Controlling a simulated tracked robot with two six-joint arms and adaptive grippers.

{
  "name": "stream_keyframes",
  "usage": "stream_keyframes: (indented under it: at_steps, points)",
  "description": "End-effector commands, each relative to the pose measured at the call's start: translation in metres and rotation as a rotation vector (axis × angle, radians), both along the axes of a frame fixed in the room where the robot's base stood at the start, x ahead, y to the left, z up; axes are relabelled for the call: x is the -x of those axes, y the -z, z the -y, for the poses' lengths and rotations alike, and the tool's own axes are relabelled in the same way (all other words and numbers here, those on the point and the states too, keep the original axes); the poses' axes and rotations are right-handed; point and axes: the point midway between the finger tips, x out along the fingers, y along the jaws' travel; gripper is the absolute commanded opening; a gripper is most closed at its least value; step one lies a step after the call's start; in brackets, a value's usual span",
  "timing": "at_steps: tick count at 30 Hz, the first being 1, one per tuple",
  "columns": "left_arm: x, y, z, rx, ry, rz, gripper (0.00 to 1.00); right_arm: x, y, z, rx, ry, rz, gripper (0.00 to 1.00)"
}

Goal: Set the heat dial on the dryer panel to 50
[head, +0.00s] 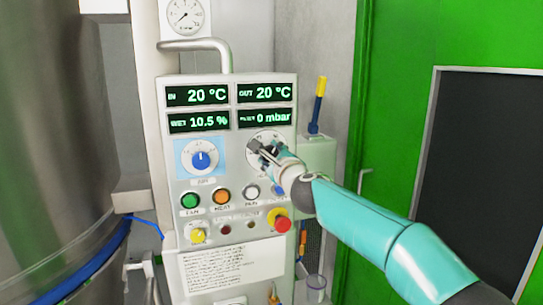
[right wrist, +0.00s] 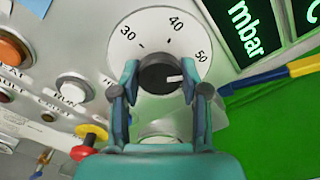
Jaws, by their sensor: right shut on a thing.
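The dryer panel (head: 230,135) stands upright in the head view. Its heat dial (head: 262,140) is the white disc at the right, partly hidden by my right gripper (head: 268,152). In the right wrist view the dial face (right wrist: 160,22) shows 30, 40 and 50. Its black knob (right wrist: 157,72) sits between the fingertips of my right gripper (right wrist: 160,85), which is shut on it. The knob's white mark points right in that view, clockwise past the 50 tick and toward the right finger. Scale beyond 50 is hidden. My left gripper is not in view.
A blue-knobbed AIR dial (head: 203,160) is left of the heat dial. Below are green (head: 190,201), orange (head: 222,195) and white (head: 251,191) buttons and a red mushroom button (head: 281,223). Four displays sit above. A steel vessel (head: 50,130) stands at left.

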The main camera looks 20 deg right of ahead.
Motion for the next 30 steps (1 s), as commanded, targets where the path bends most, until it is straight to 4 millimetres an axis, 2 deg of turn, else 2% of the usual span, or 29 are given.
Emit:
stream_keyframes:
  at_steps: [1, 2, 6, 20, 26, 30]
  points:
    - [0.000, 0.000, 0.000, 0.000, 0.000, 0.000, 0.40, 0.000, 0.002, -0.002, 0.000, -0.004, -0.003, 0.10]
    - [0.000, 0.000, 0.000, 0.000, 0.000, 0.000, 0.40, 0.000, 0.002, -0.002, -0.001, -0.004, -0.003, 0.48]
    - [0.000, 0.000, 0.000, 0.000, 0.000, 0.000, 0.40, 0.000, 0.002, -0.002, -0.001, -0.004, -0.003, 0.70]
    - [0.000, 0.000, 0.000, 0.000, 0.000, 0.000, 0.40, 0.005, 0.001, 0.000, -0.001, 0.000, -0.004, 0.70]
    - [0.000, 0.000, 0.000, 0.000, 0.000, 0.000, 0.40, 0.027, 0.001, 0.000, 0.001, -0.002, -0.002, 0.70]
    - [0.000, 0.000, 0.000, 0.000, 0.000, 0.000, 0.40, 0.051, 0.000, 0.001, -0.001, -0.003, -0.002, 0.70]
